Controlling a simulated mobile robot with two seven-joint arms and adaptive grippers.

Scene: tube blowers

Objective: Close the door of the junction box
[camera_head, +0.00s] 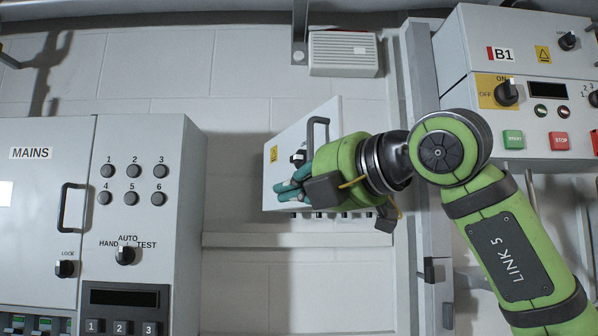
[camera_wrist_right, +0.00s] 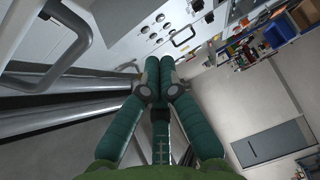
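The junction box door (camera_head: 276,178) is a pale panel with a yellow warning sticker and a dark bar handle (camera_head: 317,122). It slants from the wall, its right edge appearing nearer to me, so it looks ajar. My right gripper (camera_head: 283,191) is in front of the door, below and left of the handle. In the wrist view its teal fingers (camera_wrist_right: 160,68) are together with nothing visible between them. A grey bar handle (camera_wrist_right: 75,40) is at upper left there, apart from the fingers. My right wrist hides the door's lower right part. My left gripper is not in view.
The MAINS cabinet (camera_head: 188,230) stands at left, with a door handle (camera_head: 66,207), buttons and knobs. The B1 panel (camera_head: 520,85) is at right. A vented box (camera_head: 343,50) is on the wall above. Bare wall (camera_head: 235,150) lies between the MAINS cabinet and junction box.

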